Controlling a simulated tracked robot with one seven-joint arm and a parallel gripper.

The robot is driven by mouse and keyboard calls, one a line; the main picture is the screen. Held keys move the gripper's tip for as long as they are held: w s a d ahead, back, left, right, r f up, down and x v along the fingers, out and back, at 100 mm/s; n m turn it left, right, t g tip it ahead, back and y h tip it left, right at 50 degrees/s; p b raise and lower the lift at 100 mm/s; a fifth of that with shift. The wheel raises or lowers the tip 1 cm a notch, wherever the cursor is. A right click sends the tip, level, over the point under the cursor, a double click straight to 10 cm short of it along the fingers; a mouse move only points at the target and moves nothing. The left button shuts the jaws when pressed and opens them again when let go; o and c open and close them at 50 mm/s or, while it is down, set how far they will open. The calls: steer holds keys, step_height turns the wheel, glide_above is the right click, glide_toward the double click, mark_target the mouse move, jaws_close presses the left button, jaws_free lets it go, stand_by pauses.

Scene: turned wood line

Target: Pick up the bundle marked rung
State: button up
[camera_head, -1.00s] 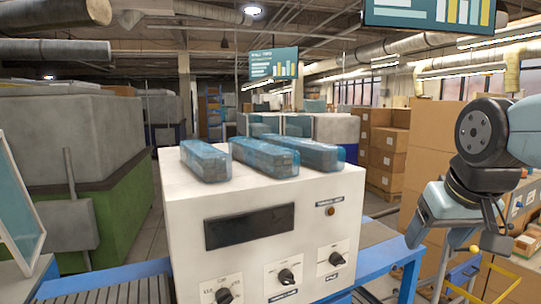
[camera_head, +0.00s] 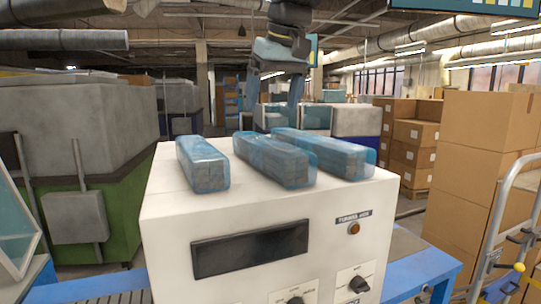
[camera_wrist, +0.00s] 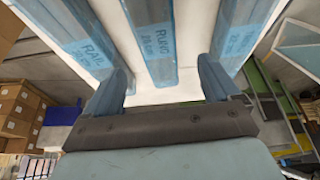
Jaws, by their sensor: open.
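Three blue-wrapped bundles lie side by side on top of a white machine box (camera_head: 160,195). The middle bundle (camera_head: 275,160) reads "RUNG" in the wrist view (camera_wrist: 155,35). The right bundle (camera_head: 328,153) appears at the left of the wrist view, where its label reads "RAIL" (camera_wrist: 90,45). The left bundle (camera_head: 203,165) appears at the right of the wrist view (camera_wrist: 240,35); its label is hard to read. My gripper (camera_head: 273,100) is open and empty, pointing down above the box's far side. In the wrist view, its fingers (camera_wrist: 163,70) straddle the line of the middle bundle, apart from it.
The box has a dark display (camera_head: 250,248) and knobs on its front. Cardboard cartons (camera_head: 480,150) stack at the right, beside a trolley frame (camera_head: 500,220). A green and grey machine (camera_head: 90,160) stands at left. Narrow gaps separate the bundles.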

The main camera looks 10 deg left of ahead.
mark_target(268, 144)
steer(key=x, duration=0.7)
steer(key=shift+w+d+f, duration=0.15)
steer(key=shift+w+f, duration=0.15)
steer(key=shift+x, duration=2.8)
steer(key=shift+s+d, duration=0.1)
steer(key=shift+s, duration=0.05)
steer(key=shift+c, duration=0.4)
steer(key=c, duration=1.3)
steer(key=shift+r, duration=0.1)
